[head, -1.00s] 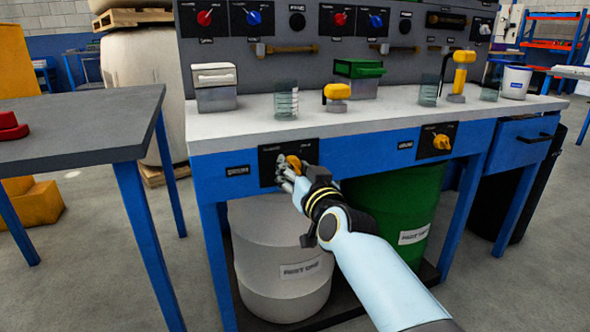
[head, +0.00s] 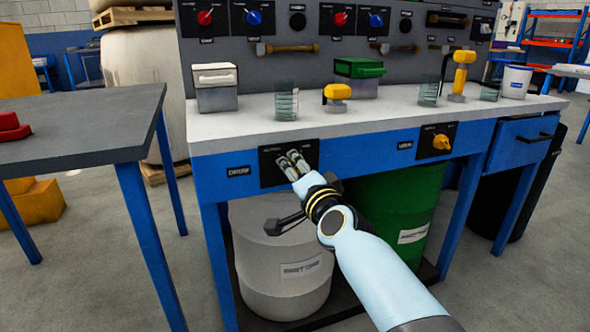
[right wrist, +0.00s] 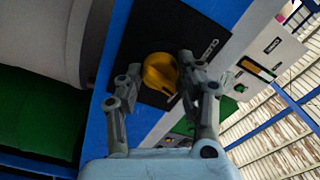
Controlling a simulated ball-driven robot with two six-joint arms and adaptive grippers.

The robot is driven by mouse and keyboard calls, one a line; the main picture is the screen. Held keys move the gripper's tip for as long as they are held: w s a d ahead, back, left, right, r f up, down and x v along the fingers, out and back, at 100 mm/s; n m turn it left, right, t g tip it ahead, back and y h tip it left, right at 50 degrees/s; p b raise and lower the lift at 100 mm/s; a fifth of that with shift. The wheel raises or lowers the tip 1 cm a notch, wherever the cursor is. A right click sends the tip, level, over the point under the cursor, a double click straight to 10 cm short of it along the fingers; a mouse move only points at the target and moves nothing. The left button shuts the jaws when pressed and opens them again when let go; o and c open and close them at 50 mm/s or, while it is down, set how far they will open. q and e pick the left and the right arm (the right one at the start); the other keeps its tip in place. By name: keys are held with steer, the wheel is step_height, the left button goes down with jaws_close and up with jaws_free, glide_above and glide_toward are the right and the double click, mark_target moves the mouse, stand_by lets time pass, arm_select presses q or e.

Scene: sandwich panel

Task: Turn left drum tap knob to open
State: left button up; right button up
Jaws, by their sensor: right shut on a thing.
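The left drum tap knob is yellow and sits on a black plate (head: 269,172) on the blue bench front, above the white drum (head: 277,240). In the head view my right gripper (head: 287,160) reaches that plate and hides the knob. In the right wrist view the yellow knob (right wrist: 160,72) shows between the two fingers of my right gripper (right wrist: 158,80), which is shut on it. The wrist is rolled, so the plate looks tilted in that view. My left gripper is not in view.
The right tap knob (head: 440,141) is yellow on its own black plate above the green drum (head: 400,210). A grey table (head: 80,130) with blue legs stands at the left. Glasses, boxes and yellow-topped items stand on the bench top (head: 230,125).

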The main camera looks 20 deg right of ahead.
steer(key=m, duration=0.3)
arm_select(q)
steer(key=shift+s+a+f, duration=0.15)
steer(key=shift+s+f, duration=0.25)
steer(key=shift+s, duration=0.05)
arm_select(e)
steer(key=shift+m, duration=1.3)
steer(key=o, duration=1.2)
steer(key=shift+d, duration=0.1)
steer(key=shift+c, duration=0.2)
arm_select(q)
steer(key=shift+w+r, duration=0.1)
